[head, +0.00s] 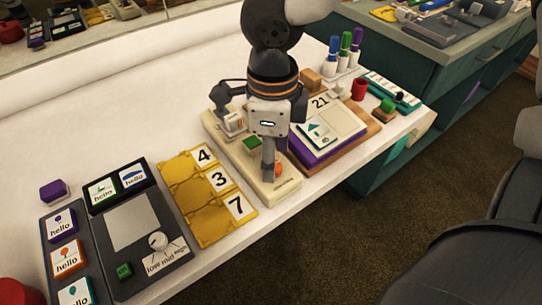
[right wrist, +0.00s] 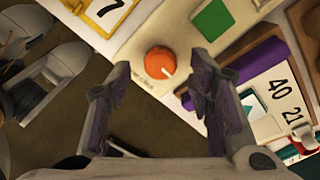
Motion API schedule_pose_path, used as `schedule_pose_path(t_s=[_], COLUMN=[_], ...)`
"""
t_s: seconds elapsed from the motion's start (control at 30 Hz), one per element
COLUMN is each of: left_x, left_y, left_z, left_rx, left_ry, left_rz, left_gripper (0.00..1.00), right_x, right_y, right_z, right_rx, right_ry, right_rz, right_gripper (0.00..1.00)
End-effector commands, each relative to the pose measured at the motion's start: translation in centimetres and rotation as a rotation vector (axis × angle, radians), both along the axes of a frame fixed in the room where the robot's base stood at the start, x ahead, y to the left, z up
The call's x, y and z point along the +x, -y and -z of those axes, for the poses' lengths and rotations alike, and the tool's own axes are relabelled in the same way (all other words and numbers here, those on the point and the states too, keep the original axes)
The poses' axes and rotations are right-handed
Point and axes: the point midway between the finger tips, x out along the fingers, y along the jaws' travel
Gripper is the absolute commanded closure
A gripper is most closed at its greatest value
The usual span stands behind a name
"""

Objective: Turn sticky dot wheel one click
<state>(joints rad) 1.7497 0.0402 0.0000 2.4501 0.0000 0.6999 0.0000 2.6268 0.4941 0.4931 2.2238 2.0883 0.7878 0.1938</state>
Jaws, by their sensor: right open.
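The sticky dot wheel appears to be an orange round knob with a white pointer line, on a cream panel. In the right wrist view the knob (right wrist: 158,61) lies between the fingertips of my right gripper (right wrist: 160,72), which is open with nothing held. I cannot tell whether the fingers touch it. In the head view the right gripper (head: 269,172) points down over the front end of the cream panel (head: 285,187), and the orange knob (head: 278,169) is partly hidden behind a finger. A green square (head: 252,142) lies farther back on the panel. My left gripper is not in view.
A yellow tray (head: 186,187) with number cards stands left of the panel. A purple-edged board (head: 318,150) with numbers sits close on the right. A dark grey device (head: 222,92) rises at the panel's back. The table's front edge is near the knob.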

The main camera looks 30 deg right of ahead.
Motion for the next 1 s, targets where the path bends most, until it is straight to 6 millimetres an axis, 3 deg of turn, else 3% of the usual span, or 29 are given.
schedule_pose_path(t_s=[0.13,0.4,0.63,1.0], left_x=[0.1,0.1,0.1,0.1], left_y=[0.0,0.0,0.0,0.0], left_z=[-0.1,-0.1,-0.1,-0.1], left_rx=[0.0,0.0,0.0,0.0], left_ry=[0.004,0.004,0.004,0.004], left_rz=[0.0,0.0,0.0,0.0], left_gripper=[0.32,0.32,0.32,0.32], right_x=[0.0,0.0,0.0,0.0], right_y=[0.0,0.0,0.0,0.0], right_z=[1.5,1.8,1.8,1.8], right_rx=[-0.002,0.0,0.0,-0.001], right_ry=[0.001,0.003,0.003,0.001], right_rz=[-0.001,-0.001,-0.001,-0.05], right_gripper=[0.52,0.52,1.0,1.0])
